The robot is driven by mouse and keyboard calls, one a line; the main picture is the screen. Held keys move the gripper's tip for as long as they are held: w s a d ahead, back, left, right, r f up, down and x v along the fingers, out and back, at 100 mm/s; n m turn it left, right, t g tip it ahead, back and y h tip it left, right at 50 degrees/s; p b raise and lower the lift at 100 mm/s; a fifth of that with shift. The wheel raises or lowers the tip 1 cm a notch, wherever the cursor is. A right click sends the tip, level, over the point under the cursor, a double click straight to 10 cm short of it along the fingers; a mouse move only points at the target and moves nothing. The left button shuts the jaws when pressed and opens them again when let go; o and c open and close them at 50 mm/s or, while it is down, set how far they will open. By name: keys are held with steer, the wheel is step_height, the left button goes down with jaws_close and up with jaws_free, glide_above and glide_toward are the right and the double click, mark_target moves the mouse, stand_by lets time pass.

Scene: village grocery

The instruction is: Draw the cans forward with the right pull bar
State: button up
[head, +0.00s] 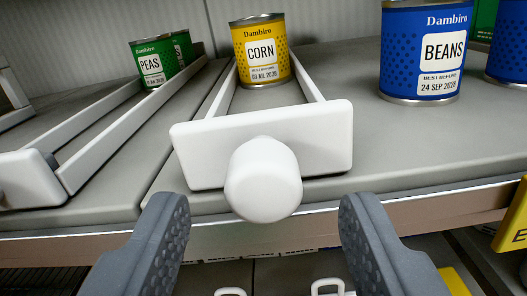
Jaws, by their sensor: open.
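The right pull bar (325,140) is a white plate with a round white knob (263,180) at the shelf's front edge. Two white rails run back from it to a yellow corn can (262,52), which stands upright between them. My gripper (264,222) is open, its two dark grey fingers apart on either side below the knob. The left pull bar (30,180) is white too, with rails running back to green peas cans (155,62), one partly hidden behind the other.
A blue beans can (425,50) stands on the grey shelf (350,75) to the right, with another blue can (508,45) at the right edge. A yellow label (513,220) hangs on the shelf front at right. White handles (328,287) show below.

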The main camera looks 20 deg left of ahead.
steer(key=shift+x, duration=1.1)
